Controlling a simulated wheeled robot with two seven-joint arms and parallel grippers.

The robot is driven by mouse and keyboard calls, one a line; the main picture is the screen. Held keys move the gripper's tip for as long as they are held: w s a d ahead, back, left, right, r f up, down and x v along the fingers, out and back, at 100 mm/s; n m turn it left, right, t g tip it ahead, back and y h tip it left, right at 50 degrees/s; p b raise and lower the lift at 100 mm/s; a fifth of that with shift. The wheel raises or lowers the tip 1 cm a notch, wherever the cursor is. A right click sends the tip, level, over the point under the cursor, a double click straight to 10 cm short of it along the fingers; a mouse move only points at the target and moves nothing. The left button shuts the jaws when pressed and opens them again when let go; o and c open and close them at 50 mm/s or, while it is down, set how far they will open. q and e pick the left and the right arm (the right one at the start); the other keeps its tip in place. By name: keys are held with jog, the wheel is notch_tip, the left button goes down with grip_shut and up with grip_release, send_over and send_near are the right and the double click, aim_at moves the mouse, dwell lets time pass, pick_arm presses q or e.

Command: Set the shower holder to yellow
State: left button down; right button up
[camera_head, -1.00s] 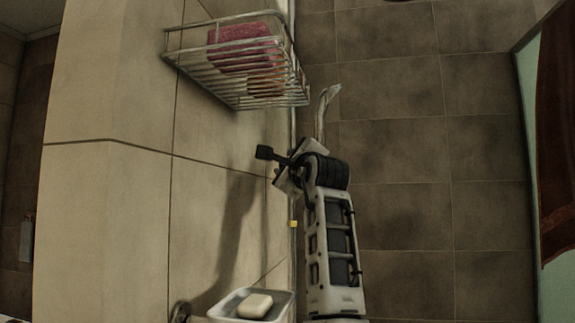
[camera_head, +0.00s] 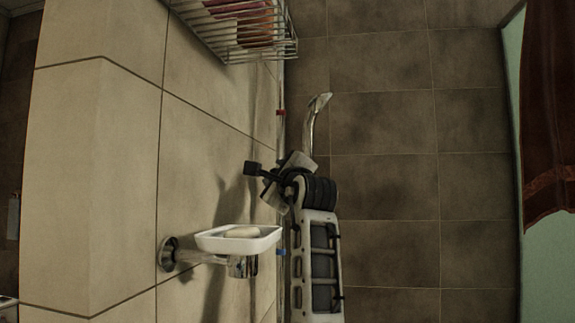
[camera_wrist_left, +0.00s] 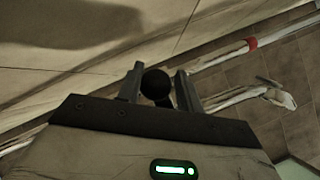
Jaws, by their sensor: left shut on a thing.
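My left gripper (camera_wrist_left: 157,88) is shut on the black round knob (camera_wrist_left: 155,83) of the shower holder, seen between its two fingers in the wrist view. No yellow mark is visible now. My right gripper is not in view.
A soap dish (camera_head: 210,240) on a wall mount sticks out left of my forearm, close below the gripper. A wire basket (camera_head: 235,45) hangs above. A dark red curtain (camera_head: 550,120) hangs at the far right. The tiled wall right of my arm is clear.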

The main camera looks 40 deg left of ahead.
pick_arm(q)
jog(key=shift+a+f+b, duration=0.1)
jog(key=shift+f+b, duration=0.6)
jog(key=shift+f, duration=1.65)
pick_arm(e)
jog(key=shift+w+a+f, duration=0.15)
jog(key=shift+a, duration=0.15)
pick_arm(q)
jog(key=c, duration=1.1)
grip_release()
